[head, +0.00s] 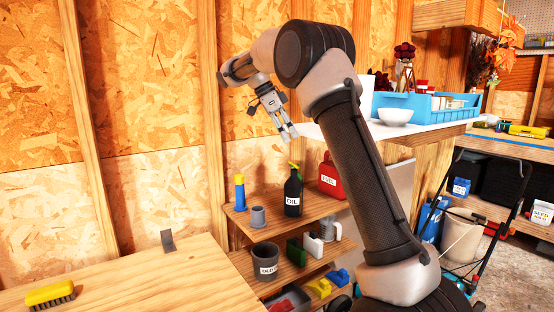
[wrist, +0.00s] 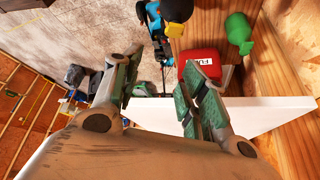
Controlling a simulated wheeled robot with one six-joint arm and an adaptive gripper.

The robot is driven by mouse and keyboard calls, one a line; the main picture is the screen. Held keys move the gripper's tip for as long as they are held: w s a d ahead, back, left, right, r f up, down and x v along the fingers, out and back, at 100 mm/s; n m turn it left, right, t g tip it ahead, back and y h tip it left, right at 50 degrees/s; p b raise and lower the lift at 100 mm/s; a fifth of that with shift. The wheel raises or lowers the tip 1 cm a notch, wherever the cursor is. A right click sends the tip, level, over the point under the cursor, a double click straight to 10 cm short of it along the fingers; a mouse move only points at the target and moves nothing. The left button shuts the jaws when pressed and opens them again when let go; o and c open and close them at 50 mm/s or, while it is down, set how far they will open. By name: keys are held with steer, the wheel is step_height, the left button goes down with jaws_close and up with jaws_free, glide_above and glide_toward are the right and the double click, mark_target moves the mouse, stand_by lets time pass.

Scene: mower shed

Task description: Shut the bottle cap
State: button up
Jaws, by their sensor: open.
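The black bottle labelled OIL (head: 292,197) stands upright on the top shelf of the wooden rack. Its small yellow-green cap (head: 294,167) sits at the top and seems to stick up at a slant; it is too small to tell how far open. My gripper (head: 288,134) is above the bottle in the picture, fingers pointing down and right, empty and apart from it. In the wrist view my gripper's fingers (wrist: 163,82) are spread with nothing between them.
A red fuel can (head: 331,176) stands right of the bottle; it shows in the wrist view (wrist: 202,63). A grey cup (head: 258,217) and blue-yellow tube (head: 239,193) stand left. The white counter (head: 390,133) lies close to my arm. A workbench (head: 150,278) is at front left.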

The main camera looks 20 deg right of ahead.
mark_target(293, 164)
steer(key=shift+n+t+y, duration=0.4)
steer(key=shift+n+y, duration=0.2)
steer(key=shift+n, duration=0.3)
steer(key=f, duration=0.6)
steer(key=w+f, duration=0.1)
steer(key=f, duration=0.2)
steer(key=shift+d, duration=0.35)
steer(key=shift+r, duration=0.1)
jaws_close()
